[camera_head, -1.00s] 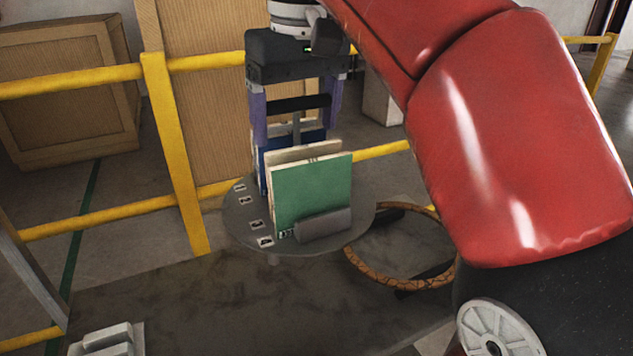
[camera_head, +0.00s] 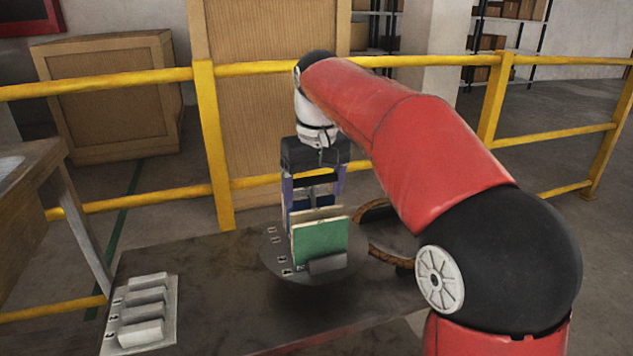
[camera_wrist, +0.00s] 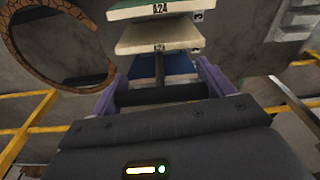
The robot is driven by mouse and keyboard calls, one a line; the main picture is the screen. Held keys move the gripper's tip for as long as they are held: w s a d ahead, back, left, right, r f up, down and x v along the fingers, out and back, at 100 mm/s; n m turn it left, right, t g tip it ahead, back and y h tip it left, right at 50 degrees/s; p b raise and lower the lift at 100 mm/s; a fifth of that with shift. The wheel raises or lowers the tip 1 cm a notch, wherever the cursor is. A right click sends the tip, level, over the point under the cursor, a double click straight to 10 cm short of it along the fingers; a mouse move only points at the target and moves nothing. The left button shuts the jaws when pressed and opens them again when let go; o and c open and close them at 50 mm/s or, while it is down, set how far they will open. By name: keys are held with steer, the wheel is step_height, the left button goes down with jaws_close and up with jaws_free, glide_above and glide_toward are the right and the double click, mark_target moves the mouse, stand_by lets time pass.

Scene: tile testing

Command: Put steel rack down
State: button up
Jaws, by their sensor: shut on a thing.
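The steel rack is a round grey plate (camera_head: 275,252) with upright tiles on it and a post with a dark crossbar handle. The front tile is green (camera_head: 320,242), with a cream tile behind it and a blue one at the back. In the wrist view the green tile (camera_wrist: 150,10), cream tile (camera_wrist: 160,36) and blue tile (camera_wrist: 165,68) show edge-on. My gripper (camera_head: 313,192) has purple fingers and is shut on the rack's handle (camera_wrist: 160,93) from above. The rack is about level, with a dark shadow under it; it seems slightly above the dark table (camera_head: 210,300).
A brown patterned ring (camera_head: 385,248) lies just right of the rack. A pale slotted holder (camera_head: 142,318) stands at the table's front left. A yellow railing (camera_head: 215,150) and a wooden crate (camera_head: 110,105) are behind. Bare table lies between holder and rack.

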mark_target(315, 199)
steer(key=shift+f+b, duration=2)
steer(key=shift+b, duration=0.05)
steer(key=shift+f, duration=0.1)
steer(key=o, duration=1.8)
steer(key=shift+f, duration=0.1)
